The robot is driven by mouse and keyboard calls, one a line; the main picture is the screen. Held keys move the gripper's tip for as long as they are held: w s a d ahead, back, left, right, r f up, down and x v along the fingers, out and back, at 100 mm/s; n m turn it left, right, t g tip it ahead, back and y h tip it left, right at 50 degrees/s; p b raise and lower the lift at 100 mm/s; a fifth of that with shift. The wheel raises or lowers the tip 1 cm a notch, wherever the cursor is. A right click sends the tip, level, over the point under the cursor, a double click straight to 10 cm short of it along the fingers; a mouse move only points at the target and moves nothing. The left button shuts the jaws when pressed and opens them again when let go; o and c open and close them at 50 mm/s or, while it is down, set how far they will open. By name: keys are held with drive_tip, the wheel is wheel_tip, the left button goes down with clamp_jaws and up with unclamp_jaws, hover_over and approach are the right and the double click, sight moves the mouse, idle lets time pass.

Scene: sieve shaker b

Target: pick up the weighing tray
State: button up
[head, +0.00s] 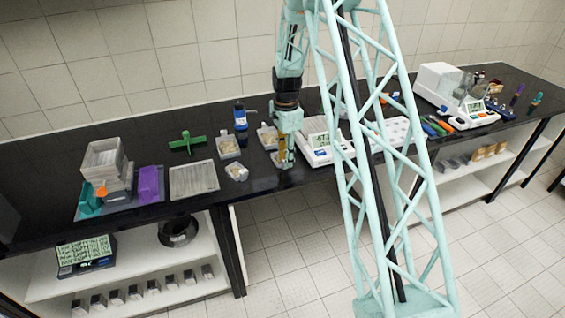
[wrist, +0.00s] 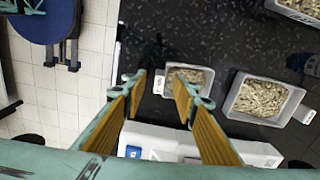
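Several pale trays filled with beige grains lie on the black bench, and I cannot tell by a label which is the weighing tray. In the wrist view, a small tray (wrist: 190,66) is just beyond my gripper (wrist: 160,88), partly behind the right finger. A larger tray (wrist: 248,116) lies to its right. My gripper is open, with nothing between its fingers. In the head view, my gripper (head: 285,160) points down near the bench's front edge, right of a small grain-filled tray (head: 238,177). Trays also stand farther back left (head: 228,155) and behind the gripper (head: 267,144).
A white balance (head: 318,153) stands just right of my gripper; its casing shows at the bottom of the wrist view (wrist: 165,145). A blue bottle (head: 240,118) and green cross-shaped item (head: 187,143) stand at the back. A flat grey plate (head: 194,180) lies left.

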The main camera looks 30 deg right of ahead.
drive_tip(key=shift+f, duration=1.1)
drive_tip(key=shift+c, duration=0.6)
drive_tip(key=c, duration=0.7)
